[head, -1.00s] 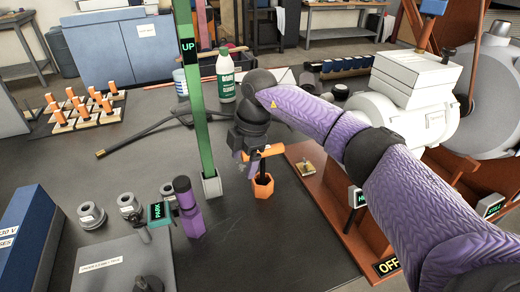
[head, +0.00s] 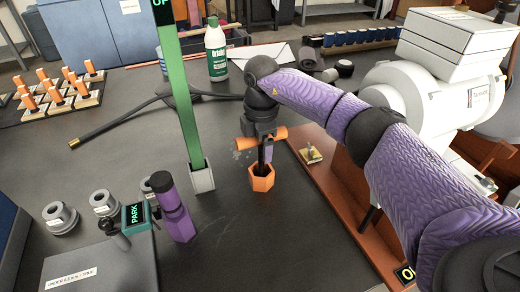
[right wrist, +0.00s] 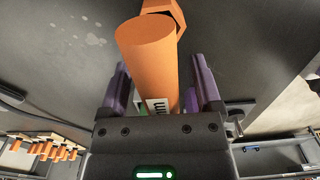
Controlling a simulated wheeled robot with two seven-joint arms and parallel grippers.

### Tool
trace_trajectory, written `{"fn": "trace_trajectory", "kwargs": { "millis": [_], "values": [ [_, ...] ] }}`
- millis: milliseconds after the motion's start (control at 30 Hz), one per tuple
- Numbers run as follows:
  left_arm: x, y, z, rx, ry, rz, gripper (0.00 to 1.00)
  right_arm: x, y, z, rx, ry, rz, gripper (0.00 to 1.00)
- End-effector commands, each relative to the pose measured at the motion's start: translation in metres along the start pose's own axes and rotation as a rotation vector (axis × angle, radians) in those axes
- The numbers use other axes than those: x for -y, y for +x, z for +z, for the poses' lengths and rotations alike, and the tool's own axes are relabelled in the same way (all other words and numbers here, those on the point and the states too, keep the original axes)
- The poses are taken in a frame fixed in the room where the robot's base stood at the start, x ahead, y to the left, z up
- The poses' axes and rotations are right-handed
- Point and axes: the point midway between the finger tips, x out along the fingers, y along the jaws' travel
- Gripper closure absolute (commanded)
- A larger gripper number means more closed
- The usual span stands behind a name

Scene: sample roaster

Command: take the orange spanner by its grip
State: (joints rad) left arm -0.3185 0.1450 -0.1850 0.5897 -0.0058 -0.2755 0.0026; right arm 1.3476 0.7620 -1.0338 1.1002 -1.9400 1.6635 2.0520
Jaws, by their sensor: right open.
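The orange spanner shows in the head view as an orange crosswise grip (head: 274,133) above a dark shaft and an orange hexagonal cup-like piece (head: 262,179). I cannot tell whether that piece is part of the spanner or its holder. My right gripper (head: 266,150) points down at the grip and partly hides it. In the right wrist view the orange grip (right wrist: 148,48), with a white label, lies between the two purple fingers of my right gripper (right wrist: 160,82). Gaps show on both sides, so the gripper is open around or just over the grip. My left gripper is not in view.
A green post (head: 180,95) in a pale base and a purple hexagonal post (head: 172,208) beside a PARK sign (head: 135,216) stand left of the spanner. A reddish-brown base (head: 335,190) lies to the right. Dark tabletop in front is clear.

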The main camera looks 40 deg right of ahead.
Motion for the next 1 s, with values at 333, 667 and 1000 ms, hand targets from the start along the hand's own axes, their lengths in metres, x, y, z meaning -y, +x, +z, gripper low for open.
{"fn": "trace_trajectory", "kwargs": {
  "millis": [333,667,1000],
  "values": [
    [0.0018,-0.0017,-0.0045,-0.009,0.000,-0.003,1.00,0.0000,-0.0029,-0.0001,-0.001,-0.001,0.001,0.73],
    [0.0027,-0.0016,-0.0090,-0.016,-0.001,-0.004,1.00,0.0000,-0.0028,-0.0002,-0.001,-0.001,0.001,1.00],
    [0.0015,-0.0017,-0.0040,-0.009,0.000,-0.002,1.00,0.0001,-0.0027,-0.0002,-0.001,-0.001,0.001,1.00]
  ]
}}
